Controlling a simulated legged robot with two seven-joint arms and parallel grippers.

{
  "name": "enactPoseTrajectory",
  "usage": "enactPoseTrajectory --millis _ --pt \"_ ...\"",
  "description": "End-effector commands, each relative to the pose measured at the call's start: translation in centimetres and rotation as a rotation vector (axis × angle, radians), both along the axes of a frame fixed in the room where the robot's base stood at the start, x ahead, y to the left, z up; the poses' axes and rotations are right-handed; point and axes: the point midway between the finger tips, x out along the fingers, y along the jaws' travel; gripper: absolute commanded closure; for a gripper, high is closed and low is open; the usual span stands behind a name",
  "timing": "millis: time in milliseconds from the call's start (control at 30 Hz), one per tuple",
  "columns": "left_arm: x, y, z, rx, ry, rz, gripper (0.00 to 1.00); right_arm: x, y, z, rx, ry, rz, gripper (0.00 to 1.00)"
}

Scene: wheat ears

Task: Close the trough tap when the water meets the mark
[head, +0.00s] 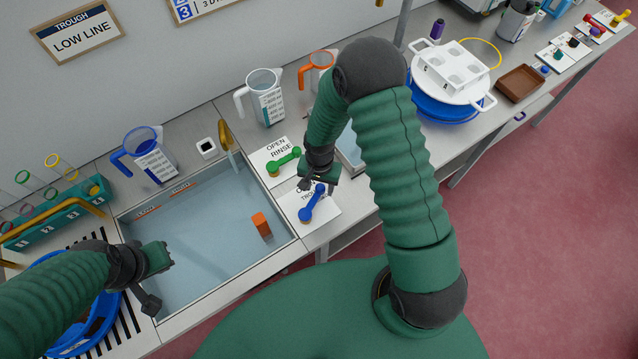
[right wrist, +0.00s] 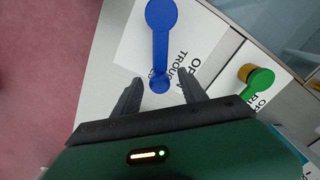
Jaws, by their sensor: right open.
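The trough (head: 222,277) is a sunken basin with pale blue water (head: 195,235). Small orange-marked labels (head: 180,188) sit along its far wall; I cannot tell the water's exact level against them. A wall sign (head: 80,35) reads TROUGH LOW LINE. The blue trough tap lever (head: 307,207) lies over a white card right of the trough; it also shows in the right wrist view (right wrist: 160,45). My right gripper (right wrist: 160,84) is open, with the lever's small knob end between its fingertips. My left gripper (head: 158,272) hangs over the trough's near left; its jaws are unclear.
A green rinse tap lever (head: 284,162) lies just beyond the blue one. An orange block (head: 261,225) is in the trough. Jugs (head: 150,160) stand behind it. A tube rack (head: 60,210) and blue basin (head: 95,325) are left. A white rack on a blue bowl (head: 440,105) is right.

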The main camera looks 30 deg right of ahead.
Motion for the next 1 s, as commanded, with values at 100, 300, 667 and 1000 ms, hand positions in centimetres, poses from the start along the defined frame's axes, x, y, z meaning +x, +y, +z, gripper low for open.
enactPoseTrajectory --millis 100,300,667,1000 --pt "0.0 0.0 -0.2 0.000 0.000 0.000 1.00 0.1 0.0 0.8 -0.001 -0.004 -0.001 0.50" --pt "0.0 0.0 -1.2 0.000 0.000 0.000 1.00 0.2 0.0 5.4 -0.001 -0.010 -0.001 0.50" --pt "0.0 0.0 -2.5 0.000 0.000 0.000 1.00 0.1 0.3 15.0 -0.003 -0.006 0.000 0.50" --pt "0.0 0.0 -2.6 0.000 0.000 0.000 1.00 0.0 0.3 16.8 -0.001 0.000 0.001 0.50"
